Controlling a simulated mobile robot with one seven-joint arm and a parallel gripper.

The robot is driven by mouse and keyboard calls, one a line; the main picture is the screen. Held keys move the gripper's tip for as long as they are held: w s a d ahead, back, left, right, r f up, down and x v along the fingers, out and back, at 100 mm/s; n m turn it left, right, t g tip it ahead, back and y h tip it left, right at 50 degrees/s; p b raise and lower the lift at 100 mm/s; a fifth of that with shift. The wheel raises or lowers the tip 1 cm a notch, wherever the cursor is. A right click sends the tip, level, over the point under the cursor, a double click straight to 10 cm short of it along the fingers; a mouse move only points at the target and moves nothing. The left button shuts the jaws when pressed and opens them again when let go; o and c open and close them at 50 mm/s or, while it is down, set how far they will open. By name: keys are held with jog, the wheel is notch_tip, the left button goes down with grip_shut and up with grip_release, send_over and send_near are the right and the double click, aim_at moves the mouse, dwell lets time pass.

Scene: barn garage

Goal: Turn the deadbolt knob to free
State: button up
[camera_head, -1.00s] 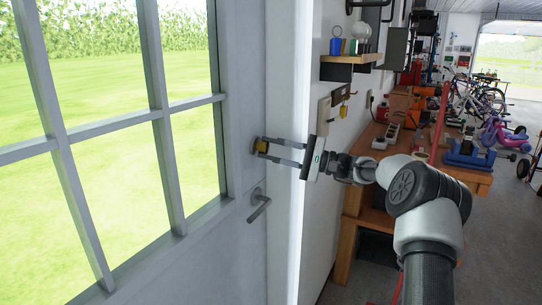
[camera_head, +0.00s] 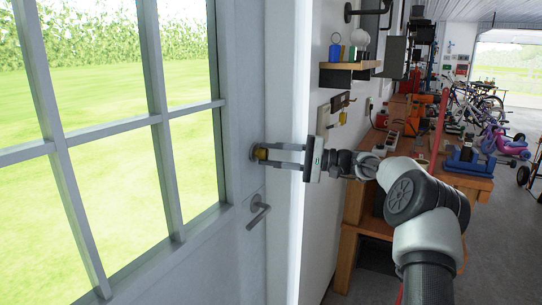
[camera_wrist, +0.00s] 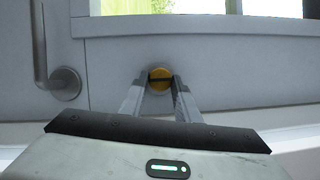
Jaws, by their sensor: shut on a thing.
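The fingertips partly hide the knob's sides. The lever handle (camera_wrist: 65,82) is at the left there.
The door's window panes (camera_head: 95,215) are at the left. The door frame (camera_head: 285,80) is close beside my fingers. A wall shelf (camera_head: 350,66) and a wooden workbench (camera_head: 352,235) stand to the right, near my arm. Open floor (camera_head: 500,240) lies at the far right.

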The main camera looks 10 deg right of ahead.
jog(key=o, duration=1)
jog(key=shift+o, duration=0.2)
jog(key=p+v, duration=0.2)
jog(key=v, duration=1.5)
jog(key=shift+s+d, duration=0.15)
jog(key=shift+d, duration=0.05)
